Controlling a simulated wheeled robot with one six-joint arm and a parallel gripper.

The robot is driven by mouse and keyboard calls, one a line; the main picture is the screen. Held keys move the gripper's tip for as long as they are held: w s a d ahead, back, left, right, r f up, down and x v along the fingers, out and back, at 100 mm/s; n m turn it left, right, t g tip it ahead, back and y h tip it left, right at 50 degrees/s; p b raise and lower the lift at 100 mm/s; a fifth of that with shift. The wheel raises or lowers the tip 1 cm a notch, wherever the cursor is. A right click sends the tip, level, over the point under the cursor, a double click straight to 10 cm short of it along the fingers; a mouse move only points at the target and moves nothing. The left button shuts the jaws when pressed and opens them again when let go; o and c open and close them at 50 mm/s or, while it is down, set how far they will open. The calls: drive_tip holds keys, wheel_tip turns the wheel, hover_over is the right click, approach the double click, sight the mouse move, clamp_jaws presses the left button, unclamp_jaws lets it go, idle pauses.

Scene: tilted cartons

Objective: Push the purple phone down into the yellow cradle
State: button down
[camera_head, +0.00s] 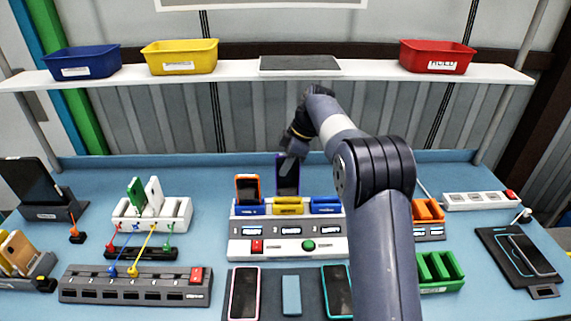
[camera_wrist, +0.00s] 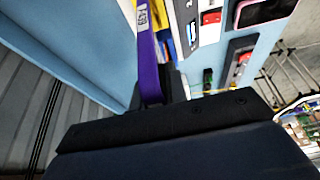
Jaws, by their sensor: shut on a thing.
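The purple phone (camera_head: 287,182) stands upright at the middle of the white dock, directly over or at the yellow cradle (camera_head: 288,208). Its lower end is close to the cradle's top; I cannot tell whether it is inside the slot. My gripper (camera_head: 290,158) is shut on the phone's upper part. In the wrist view the phone's purple edge (camera_wrist: 149,55) runs up from the dark jaws, with a bit of yellow beside it.
An orange phone (camera_head: 247,188) stands in the blue cradle to the left. Another blue cradle (camera_head: 326,205) to the right is empty. Phones lie on a dark mat in front. A shelf with blue, yellow and red bins (camera_head: 437,57) spans the back.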

drive_tip(key=shift+f+b, duration=1.9)
drive_tip(key=shift+f, duration=1.2)
drive_tip(key=shift+f, duration=0.5)
drive_tip(key=c, duration=0.9)
unclamp_jaws()
drive_tip(key=shift+c, duration=0.2)
drive_tip(key=shift+r, duration=0.15)
wheel_tip(320, 180, up, 7)
drive_tip(key=p, duration=0.5)
